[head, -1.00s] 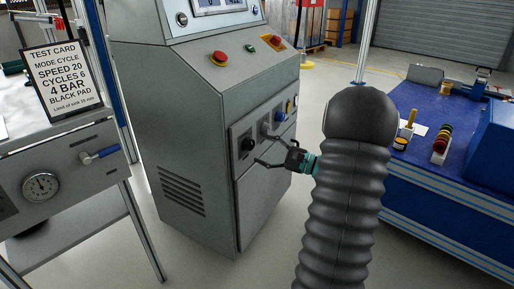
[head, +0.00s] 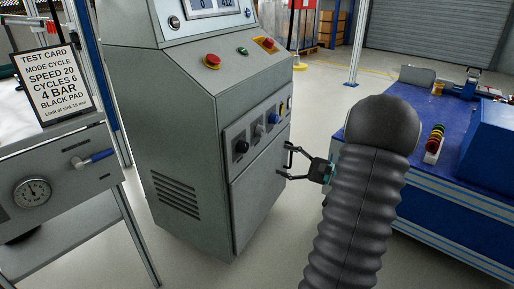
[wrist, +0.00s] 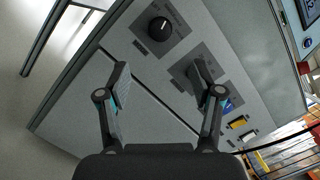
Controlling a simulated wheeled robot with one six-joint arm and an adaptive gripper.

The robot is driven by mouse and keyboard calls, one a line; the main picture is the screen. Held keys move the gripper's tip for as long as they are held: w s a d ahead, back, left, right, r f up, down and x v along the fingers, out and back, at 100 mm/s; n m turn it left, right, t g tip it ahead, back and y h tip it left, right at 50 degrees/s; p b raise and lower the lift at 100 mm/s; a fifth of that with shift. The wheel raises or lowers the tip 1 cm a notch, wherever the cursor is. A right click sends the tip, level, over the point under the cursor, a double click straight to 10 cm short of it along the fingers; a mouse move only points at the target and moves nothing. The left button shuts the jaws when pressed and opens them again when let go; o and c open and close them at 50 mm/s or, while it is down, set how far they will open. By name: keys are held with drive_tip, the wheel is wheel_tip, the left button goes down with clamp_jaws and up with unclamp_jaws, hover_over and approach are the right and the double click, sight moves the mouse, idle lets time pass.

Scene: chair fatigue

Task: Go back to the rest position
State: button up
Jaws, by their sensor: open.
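My gripper (head: 287,161) is open and empty in the head view, just right of the front face of the grey control cabinet (head: 190,130). In the wrist view my gripper (wrist: 160,80) has its two fingers spread apart, with nothing between them but the cabinet front behind. A black knob (wrist: 160,29) shows on its plate above the left finger; in the head view this knob (head: 241,146) sits at the left of a row of controls. My ribbed arm covers part of the floor and of the blue table.
A blue table (head: 412,150) with a stack of coloured rings (head: 435,138) stands to the right. A bench with a gauge (head: 32,192) and a test card (head: 53,82) stands to the left. Red buttons (head: 211,61) sit on the cabinet's sloped panel.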

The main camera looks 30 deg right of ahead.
drive_tip(key=s+a+f+g+h, duration=0.1)
drive_tip(key=s+a+f+g, duration=0.35)
drive_tip(key=f, duration=0.35)
drive_tip(key=s+a+n+g+h, duration=0.3)
drive_tip(key=s+a+n+g, duration=0.25)
drive_tip(key=a+g, duration=0.3)
drive_tip(key=s+a+r+n+t+h+p, duration=0.1)
drive_tip(key=s+a+r+n+h, duration=0.2)
drive_tip(key=a+r+n, duration=0.3)
drive_tip(key=s+a+r+n+t+h+p, duration=0.2)
drive_tip(key=s+a+r+n+h, duration=0.2)
drive_tip(key=a+r+n, duration=0.3)
drive_tip(key=s+a+r, duration=0.1)
drive_tip(key=a+r, duration=0.1)
drive_tip(key=a, duration=0.2)
drive_tip(key=shift+s+a, duration=0.15)
drive_tip(key=shift+s, duration=0.1)
